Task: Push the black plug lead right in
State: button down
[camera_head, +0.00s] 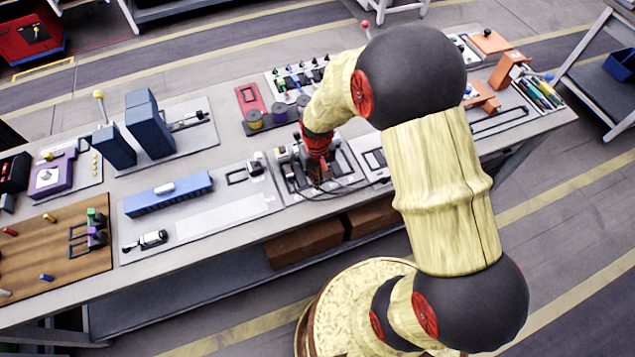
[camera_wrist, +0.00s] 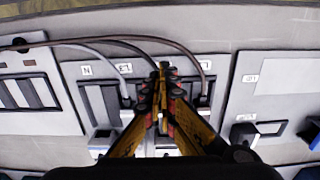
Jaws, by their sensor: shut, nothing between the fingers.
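My gripper (camera_wrist: 160,78) is shut and empty, its fingertips together over the middle of the labelled socket panel (camera_wrist: 75,72) in the wrist view. Several leads arc over the panel from the left. A dark lead (camera_wrist: 100,39) runs to the fingertips, where its end is hidden. A lead on the right (camera_wrist: 203,62) bends down to a socket beside the fingers, and a greyer lead (camera_wrist: 117,70) bends down left of them. I cannot tell which is the black plug lead or how deep any plug sits. In the head view my gripper (camera_head: 318,178) is over the same panel.
To the left on the bench (camera_head: 225,236) lie a blue block (camera_head: 168,194) and a small black and white device (camera_head: 146,240). Coloured spools (camera_head: 279,112) stand behind the panel. In the wrist view, neighbouring panels (camera_wrist: 275,85) sit close on both sides.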

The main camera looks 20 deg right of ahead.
notch_tip(320, 180, up, 7)
jog(key=p, duration=0.1)
jog(key=shift+r, duration=0.15)
jog(key=c, duration=2.6)
grip_release()
jog(key=shift+s, duration=0.1)
